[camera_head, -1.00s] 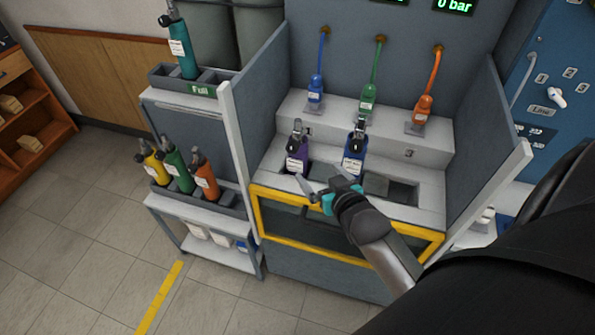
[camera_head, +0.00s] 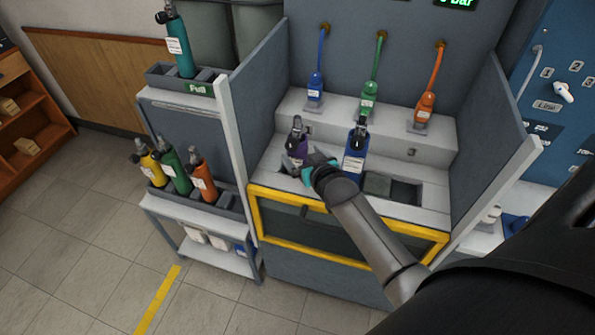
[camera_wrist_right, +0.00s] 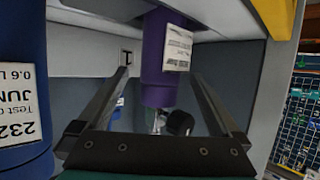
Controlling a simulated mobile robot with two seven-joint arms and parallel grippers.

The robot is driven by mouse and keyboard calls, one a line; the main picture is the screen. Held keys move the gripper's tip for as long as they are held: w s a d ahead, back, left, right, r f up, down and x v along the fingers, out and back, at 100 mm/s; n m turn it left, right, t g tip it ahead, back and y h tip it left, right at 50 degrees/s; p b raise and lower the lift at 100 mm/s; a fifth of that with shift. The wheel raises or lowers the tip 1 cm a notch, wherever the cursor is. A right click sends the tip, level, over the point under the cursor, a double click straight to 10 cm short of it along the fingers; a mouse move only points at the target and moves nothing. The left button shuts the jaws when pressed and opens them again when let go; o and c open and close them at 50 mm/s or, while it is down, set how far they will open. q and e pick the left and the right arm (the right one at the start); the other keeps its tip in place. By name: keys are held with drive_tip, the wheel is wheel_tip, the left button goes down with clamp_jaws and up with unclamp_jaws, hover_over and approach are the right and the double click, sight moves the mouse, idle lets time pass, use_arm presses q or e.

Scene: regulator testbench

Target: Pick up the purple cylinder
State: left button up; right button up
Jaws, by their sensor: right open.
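The purple cylinder (camera_head: 298,144) stands upright in the left slot of the testbench, with a black valve on top and a white label. My right gripper (camera_head: 303,163) is right at it, on its front right side, partly covering its lower body. In the right wrist view the purple cylinder (camera_wrist_right: 154,70) appears upside down between the two spread fingers of my right gripper (camera_wrist_right: 160,77). The jaws are open, with gaps on both sides of it. My left gripper is not in view.
A blue cylinder (camera_head: 355,158) stands close to the right of the purple one. An empty slot (camera_head: 405,192) lies further right. Side panels (camera_head: 497,130) flank the bench. A rack (camera_head: 203,209) at left holds yellow, green and orange cylinders, with a teal one above.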

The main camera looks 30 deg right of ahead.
sight(301, 156)
drive_tip(key=x, duration=0.2)
drive_tip(key=b+x, duration=0.1)
drive_tip(key=x, duration=0.1)
drive_tip(key=shift+f, duration=0.25)
drive_tip(key=shift+a, duration=0.1)
drive_tip(key=shift+c, duration=0.4)
drive_tip(key=c, duration=1.3)
drive_tip(key=shift+r, duration=0.15)
drive_tip(key=shift+c, duration=0.9)
drive_tip(key=shift+r, duration=0.15)
wheel_tip(301, 156, up, 20)
drive_tip(key=p, duration=0.5)
drive_tip(key=shift+p, duration=0.3)
